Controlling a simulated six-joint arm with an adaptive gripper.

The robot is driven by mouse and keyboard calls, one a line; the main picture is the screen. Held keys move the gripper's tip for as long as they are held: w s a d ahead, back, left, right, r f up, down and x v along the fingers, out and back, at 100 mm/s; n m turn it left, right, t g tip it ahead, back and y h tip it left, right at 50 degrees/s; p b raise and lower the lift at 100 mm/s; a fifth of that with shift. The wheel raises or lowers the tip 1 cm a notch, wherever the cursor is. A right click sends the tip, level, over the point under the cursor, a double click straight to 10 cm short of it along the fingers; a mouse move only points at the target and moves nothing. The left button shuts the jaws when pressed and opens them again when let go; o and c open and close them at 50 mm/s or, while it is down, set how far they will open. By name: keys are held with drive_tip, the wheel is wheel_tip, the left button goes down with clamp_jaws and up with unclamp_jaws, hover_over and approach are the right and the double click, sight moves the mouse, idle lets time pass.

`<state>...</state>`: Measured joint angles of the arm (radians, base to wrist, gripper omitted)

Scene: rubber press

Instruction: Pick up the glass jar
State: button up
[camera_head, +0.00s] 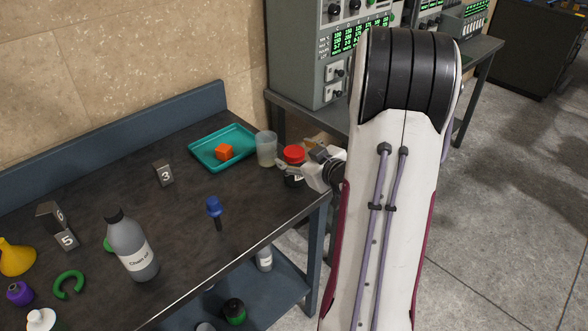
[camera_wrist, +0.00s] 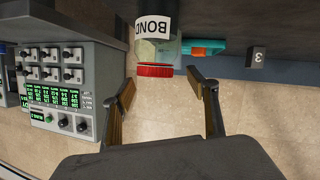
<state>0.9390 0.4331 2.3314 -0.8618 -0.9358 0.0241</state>
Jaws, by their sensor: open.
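The glass jar has a red lid (camera_head: 293,153) and stands upright near the right end of the table; its lower part is partly hidden by my gripper (camera_head: 306,171) in the head view. In the wrist view, which is upside down, the jar (camera_wrist: 152,27) shows a white label reading "BOND", and its red lid points down the picture. My open gripper (camera_wrist: 161,78) has its two fingers apart, with the red lid in the gap near their tips. I cannot tell whether either finger touches the jar.
A translucent beaker (camera_head: 266,149) stands just left of the jar. A teal tray (camera_head: 206,157) with an orange cube (camera_head: 224,152) lies beyond it. A control cabinet (camera_head: 300,60) rises behind.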

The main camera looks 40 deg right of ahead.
sight(302, 158)
drive_tip(key=shift+s+d+f+t+y, duration=0.2)
drive_tip(key=shift+s+f+t, duration=0.1)
drive_tip(key=shift+f+t, duration=0.1)
drive_tip(key=shift+s+d+f+t+y, duration=0.2)
drive_tip(key=shift+s+f+t, duration=0.1)
drive_tip(key=shift+f, duration=0.1)
drive_tip(key=shift+s+f+m+t, duration=0.3)
drive_tip(key=shift+s+t, duration=0.1)
drive_tip(key=shift+s, duration=0.15)
drive_tip(key=shift+s+d+f+m+t+y, duration=0.1)
drive_tip(key=shift+s+m+t+y, duration=0.05)
drive_tip(key=shift+s+t, duration=0.2)
drive_tip(key=shift+s+d+f+m+t+y, duration=0.15)
drive_tip(key=shift+s+t, duration=0.1)
drive_tip(key=shift+s, duration=0.15)
drive_tip(key=shift+s+r+m+t, duration=0.2)
drive_tip(key=shift+s+m+t, duration=0.1)
drive_tip(key=shift+s+t, duration=0.45)
drive_tip(key=shift+w+d, duration=0.1)
drive_tip(key=shift+w, duration=1.15)
